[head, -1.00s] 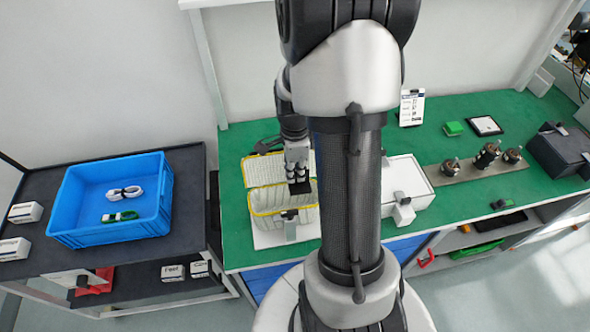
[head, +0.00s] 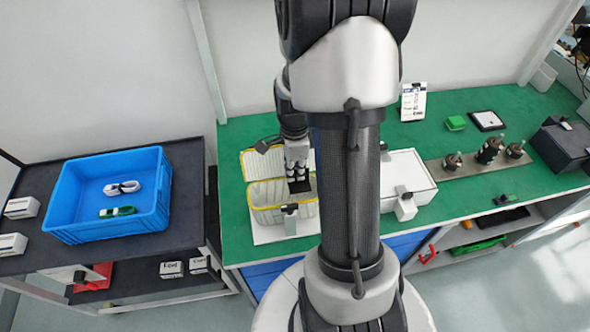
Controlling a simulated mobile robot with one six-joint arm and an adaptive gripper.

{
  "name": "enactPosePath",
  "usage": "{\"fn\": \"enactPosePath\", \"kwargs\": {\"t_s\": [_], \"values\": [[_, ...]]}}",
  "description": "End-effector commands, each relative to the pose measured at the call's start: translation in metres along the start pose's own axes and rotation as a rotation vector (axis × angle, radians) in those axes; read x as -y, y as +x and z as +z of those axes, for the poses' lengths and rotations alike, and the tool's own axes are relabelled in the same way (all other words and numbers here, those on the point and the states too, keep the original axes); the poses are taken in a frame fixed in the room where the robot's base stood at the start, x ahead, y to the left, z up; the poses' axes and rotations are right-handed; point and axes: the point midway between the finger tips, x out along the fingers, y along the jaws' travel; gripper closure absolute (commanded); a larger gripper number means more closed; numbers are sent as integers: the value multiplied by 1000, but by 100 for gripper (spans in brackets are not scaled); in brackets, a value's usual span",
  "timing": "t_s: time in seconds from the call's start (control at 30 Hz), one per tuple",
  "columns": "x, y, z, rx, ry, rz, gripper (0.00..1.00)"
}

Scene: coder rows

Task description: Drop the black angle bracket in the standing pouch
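The standing pouch (head: 268,214) is pale with a yellow rim. It stands open at the top on the green bench, on a white base, with a pale yellow-edged flap (head: 260,166) behind it. My gripper (head: 298,178) points down over the right part of the pouch's opening. It is shut on the black angle bracket (head: 300,187), a small dark piece below the fingers. The bracket appears to be at or above the rim; its exact height is hard to tell. My arm hides the bench just right of the pouch.
A white box (head: 408,176) stands right of my arm. A metal strip with several dark fittings (head: 490,150) and a black box (head: 560,148) are further right. A blue crate (head: 110,226) with two cable-like items stands on the dark table at left. A card (head: 413,102) stands behind.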

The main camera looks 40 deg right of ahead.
Motion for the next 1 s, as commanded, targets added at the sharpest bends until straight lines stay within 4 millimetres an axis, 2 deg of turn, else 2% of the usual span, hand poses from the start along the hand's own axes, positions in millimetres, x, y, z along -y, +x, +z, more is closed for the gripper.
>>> {"fn": "enactPosePath", "kwargs": {"t_s": [1.0], "values": [[0, 8, 0, 0, 0, 0, 100]]}}
